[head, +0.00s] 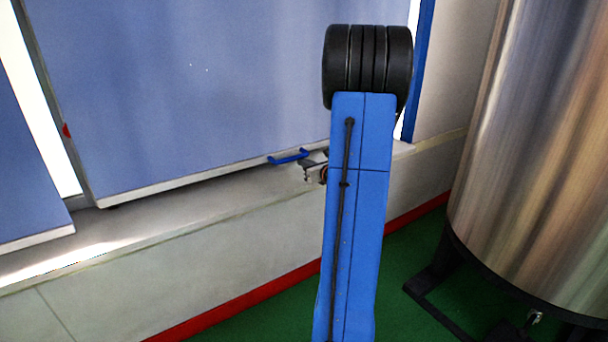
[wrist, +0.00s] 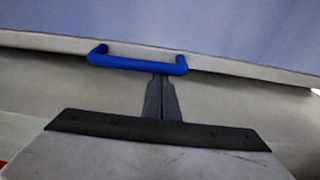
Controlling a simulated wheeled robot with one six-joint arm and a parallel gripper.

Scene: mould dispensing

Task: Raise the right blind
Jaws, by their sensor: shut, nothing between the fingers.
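The right blind (head: 230,80) is a large blue panel, lowered almost to the sill, with a pale bottom rail (head: 180,186). A blue handle (head: 288,157) sticks out from the rail near its right end. In the wrist view the handle (wrist: 138,62) spans the upper middle, below the blind (wrist: 230,25). My gripper (wrist: 160,78) is shut and empty, its fingertips just below or at the handle's bar; I cannot tell if they touch. In the head view my gripper (head: 306,170) shows just right of the handle, partly hidden behind my blue arm.
Another blue blind (head: 25,160) hangs at the left, with a bright window gap between the two. A pale sill (head: 140,222) runs below. A large shiny metal tank (head: 530,150) stands at the right on a dark frame. Green floor (head: 400,270) shows between wall and tank.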

